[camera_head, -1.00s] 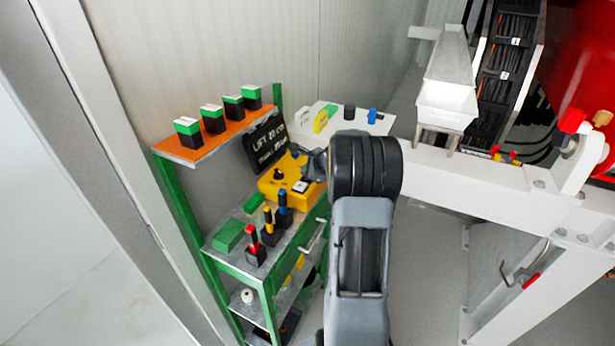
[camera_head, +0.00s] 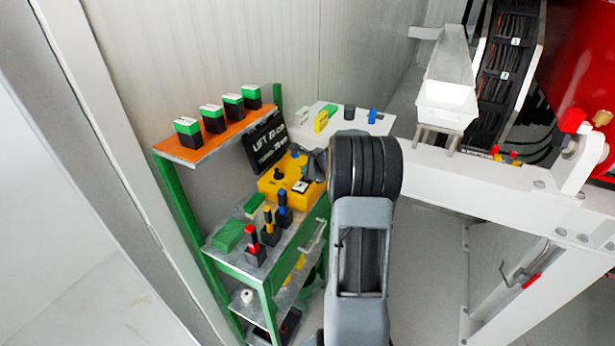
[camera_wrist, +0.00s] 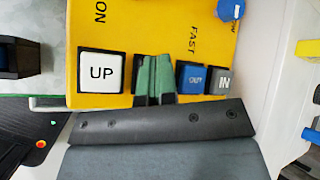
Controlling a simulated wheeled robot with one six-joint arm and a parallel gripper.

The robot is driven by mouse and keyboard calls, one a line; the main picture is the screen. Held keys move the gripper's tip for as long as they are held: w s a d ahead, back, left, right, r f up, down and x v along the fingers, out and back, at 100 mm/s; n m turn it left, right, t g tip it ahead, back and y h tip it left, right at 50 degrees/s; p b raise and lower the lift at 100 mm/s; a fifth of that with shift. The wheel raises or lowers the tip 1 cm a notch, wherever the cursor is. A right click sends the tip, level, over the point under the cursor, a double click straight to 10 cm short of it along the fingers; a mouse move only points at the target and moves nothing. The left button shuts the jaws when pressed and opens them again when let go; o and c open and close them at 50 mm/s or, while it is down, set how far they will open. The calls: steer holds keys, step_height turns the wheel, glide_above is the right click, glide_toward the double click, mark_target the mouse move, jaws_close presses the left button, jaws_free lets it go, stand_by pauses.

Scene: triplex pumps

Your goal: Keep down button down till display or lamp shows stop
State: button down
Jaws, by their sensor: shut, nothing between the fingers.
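The yellow control box (camera_head: 268,187) stands on the shelf rack, partly hidden by my arm in the head view. In the wrist view the box (camera_wrist: 190,25) shows a white UP button (camera_wrist: 101,72), a blue OUT button (camera_wrist: 192,78) and a grey IN button (camera_wrist: 222,81). My gripper (camera_wrist: 154,72) is shut with its green-tipped fingers over the button place between UP and OUT. That button is hidden except for dark edges; its label and how far it is pressed cannot be seen. A black display (camera_head: 265,143) behind the box shows LIFT and a second line, with small, unclear figures.
Green-topped black blocks (camera_head: 187,131) stand on the orange upper shelf (camera_head: 176,151). Red, yellow and blue-handled items (camera_head: 252,237) stand on the shelf in front of the box. A white beam (camera_head: 480,190) runs right of my arm.

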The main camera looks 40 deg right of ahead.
stand_by(0.6)
steer(key=shift+r+p, duration=0.75)
steer(key=shift+r, duration=0.2)
step_height(320, 180, up, 5)
steer(key=p, duration=0.4)
stand_by(0.5)
